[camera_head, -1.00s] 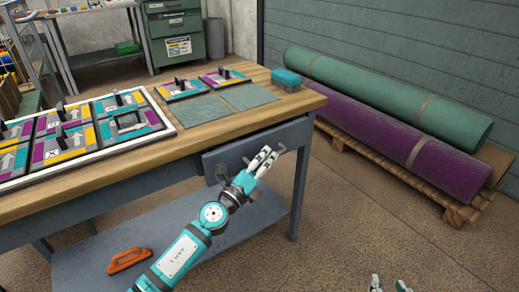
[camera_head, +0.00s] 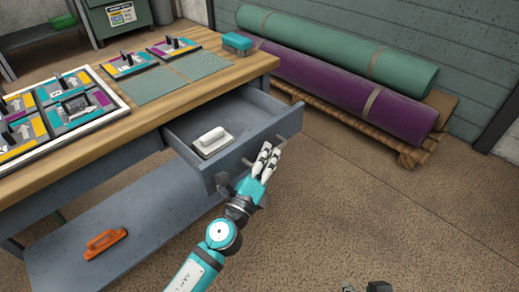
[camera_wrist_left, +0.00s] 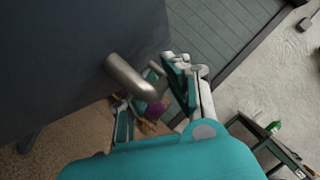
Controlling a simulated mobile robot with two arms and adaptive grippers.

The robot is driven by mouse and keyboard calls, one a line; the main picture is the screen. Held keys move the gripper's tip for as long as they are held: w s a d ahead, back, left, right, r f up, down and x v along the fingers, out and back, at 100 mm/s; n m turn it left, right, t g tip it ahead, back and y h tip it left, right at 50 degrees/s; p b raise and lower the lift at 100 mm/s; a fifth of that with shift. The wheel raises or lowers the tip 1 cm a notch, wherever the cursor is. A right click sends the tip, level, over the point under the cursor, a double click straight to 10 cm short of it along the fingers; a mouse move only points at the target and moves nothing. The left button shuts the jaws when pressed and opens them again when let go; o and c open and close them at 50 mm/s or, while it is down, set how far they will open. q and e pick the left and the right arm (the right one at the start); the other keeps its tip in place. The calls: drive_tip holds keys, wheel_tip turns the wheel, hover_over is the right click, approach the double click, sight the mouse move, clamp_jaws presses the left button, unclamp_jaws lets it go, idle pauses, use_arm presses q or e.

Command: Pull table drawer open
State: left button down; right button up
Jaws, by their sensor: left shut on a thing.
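The table drawer (camera_head: 212,168) is grey and stands pulled out from under the wooden tabletop, with its inside showing. My left gripper (camera_head: 265,160) is at the drawer front, its white fingers shut on the metal drawer handle (camera_head: 224,184). The fingers hide the middle of the handle. The left wrist view shows the handle (camera_wrist_left: 130,77) between the dark drawer front and the gripper fingers (camera_wrist_left: 160,95). A small part of my right gripper (camera_head: 370,287) shows at the bottom edge; its fingers are too cut off to read.
An orange tool (camera_head: 105,243) lies on the lower shelf. Patterned tiles and a teal sponge-like block (camera_head: 237,43) are on the tabletop (camera_head: 215,86). Rolled rugs (camera_head: 335,80) lie on a pallet behind. The floor at right is clear.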

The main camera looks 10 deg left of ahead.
idle(0.3)
use_arm(q)
drive_tip(key=c, duration=1.6)
unclamp_jaws()
drive_tip(key=shift+c, duration=0.2)
drive_tip(key=shift+s, duration=0.15)
drive_tip(key=v, duration=1.2)
